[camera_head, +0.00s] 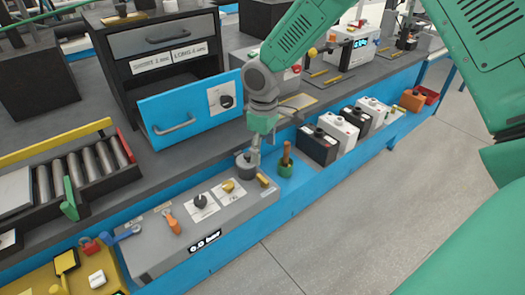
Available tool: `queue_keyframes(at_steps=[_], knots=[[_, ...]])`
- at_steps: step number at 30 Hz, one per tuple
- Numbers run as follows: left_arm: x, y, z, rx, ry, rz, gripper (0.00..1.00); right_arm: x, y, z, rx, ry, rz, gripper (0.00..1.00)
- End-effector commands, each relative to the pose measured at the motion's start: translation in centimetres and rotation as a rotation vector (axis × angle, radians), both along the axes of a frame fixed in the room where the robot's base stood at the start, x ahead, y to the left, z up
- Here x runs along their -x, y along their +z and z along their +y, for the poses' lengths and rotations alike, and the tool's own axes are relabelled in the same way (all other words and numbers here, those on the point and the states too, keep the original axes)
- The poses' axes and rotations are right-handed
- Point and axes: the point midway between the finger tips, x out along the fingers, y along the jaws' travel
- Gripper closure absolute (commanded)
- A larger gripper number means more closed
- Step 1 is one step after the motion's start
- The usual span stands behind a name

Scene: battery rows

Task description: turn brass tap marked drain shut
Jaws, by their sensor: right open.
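A grey panel box (160,243) marked "0.0 bar" lies along the bench front. On its top a brass tap (229,186) sits on a white label, too small to read. A black knob (200,201) sits on another label to its left. A second small brass piece (262,180) is near the right end. A dark grey round part (244,164) stands at the back of the box. My right gripper (254,158) points down just above and beside this round part, close to the brass tap, open; its fingertips are small and hard to make out. My left gripper is out of view.
A blue drawer front (190,107) stands open behind the panel. An orange lever (171,220) and a roller tray (85,168) are at left.

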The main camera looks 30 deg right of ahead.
Motion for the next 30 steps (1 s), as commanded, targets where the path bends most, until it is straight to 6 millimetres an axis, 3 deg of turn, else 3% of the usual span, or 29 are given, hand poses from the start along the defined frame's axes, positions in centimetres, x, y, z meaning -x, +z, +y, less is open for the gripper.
queue_keyframes(at_steps=[1,3,4,10,15,17,22,30], knots=[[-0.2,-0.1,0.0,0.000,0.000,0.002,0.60,0.0,0.0,0.0,0.000,0.000,0.000,0.40],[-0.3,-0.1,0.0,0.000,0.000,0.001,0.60,0.1,-0.1,0.1,-0.008,0.000,-0.002,0.64],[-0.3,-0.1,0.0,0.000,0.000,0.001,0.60,0.2,-0.2,0.2,-0.019,0.001,-0.005,0.67],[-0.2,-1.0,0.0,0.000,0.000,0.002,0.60,1.9,-2.1,3.7,-0.264,-0.012,-0.122,0.67],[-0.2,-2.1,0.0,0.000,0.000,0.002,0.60,3.3,-2.4,6.2,-0.478,-0.117,-0.369,0.67],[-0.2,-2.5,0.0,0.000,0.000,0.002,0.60,3.8,-2.2,6.1,-0.501,-0.174,-0.462,0.67],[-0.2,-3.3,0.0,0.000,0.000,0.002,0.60,6.0,-2.0,3.4,-0.426,-0.329,-0.663,0.67],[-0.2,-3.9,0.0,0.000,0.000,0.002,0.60,9.3,-2.0,-0.3,-0.245,-0.426,-0.756,0.67]])
